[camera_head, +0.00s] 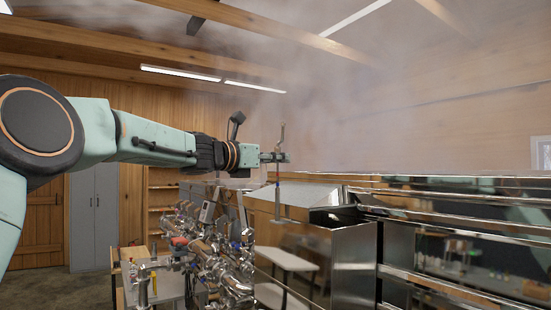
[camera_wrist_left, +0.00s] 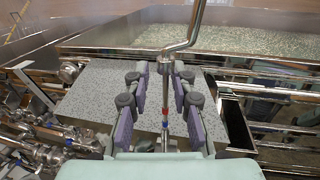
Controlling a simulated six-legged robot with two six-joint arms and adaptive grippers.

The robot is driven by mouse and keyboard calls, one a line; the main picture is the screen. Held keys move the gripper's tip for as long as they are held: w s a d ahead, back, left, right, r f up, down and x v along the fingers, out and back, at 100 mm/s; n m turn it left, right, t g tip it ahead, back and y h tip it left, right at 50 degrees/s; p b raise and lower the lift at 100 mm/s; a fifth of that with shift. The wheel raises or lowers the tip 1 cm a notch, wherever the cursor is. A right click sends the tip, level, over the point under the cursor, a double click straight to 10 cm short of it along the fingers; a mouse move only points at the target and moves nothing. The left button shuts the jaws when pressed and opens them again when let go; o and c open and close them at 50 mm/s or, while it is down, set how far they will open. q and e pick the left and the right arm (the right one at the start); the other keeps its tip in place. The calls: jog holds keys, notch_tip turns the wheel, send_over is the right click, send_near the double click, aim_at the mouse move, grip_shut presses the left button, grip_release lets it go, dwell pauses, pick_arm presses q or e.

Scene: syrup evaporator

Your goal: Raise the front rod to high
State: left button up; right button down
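The front rod (camera_head: 278,195) is a thin upright metal rod with a cranked top, beside the metal evaporator pans. In the left wrist view the rod (camera_wrist_left: 165,135) runs down between the finger pads and has small red and blue marks. Its bent upper part rises past the fingers to the top edge. My left gripper (camera_head: 276,157) reaches in level from the left, at the rod's upper part. In the left wrist view its fingers (camera_wrist_left: 166,100) stand apart on either side of the rod, with visible gaps. My right gripper is not in view.
Shiny evaporator pans (camera_head: 460,215) fill the right side. An open-topped metal box (camera_head: 352,240) stands just right of the rod. Pipes and valves (camera_head: 225,260) crowd the space below my left arm. Steam blurs the upper right. A grey cabinet (camera_head: 95,215) stands at the back left.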

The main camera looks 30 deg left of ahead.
pick_arm(q)
jog(key=shift+w+d, duration=0.2)
jog(key=shift+d, duration=0.05)
jog(key=shift+c, duration=1.3)
jog(key=shift+s+d+r, duration=0.1)
jog(key=shift+s+d, duration=0.05)
jog(key=shift+d, duration=0.15)
grip_shut()
jog(key=shift+a, duration=0.2)
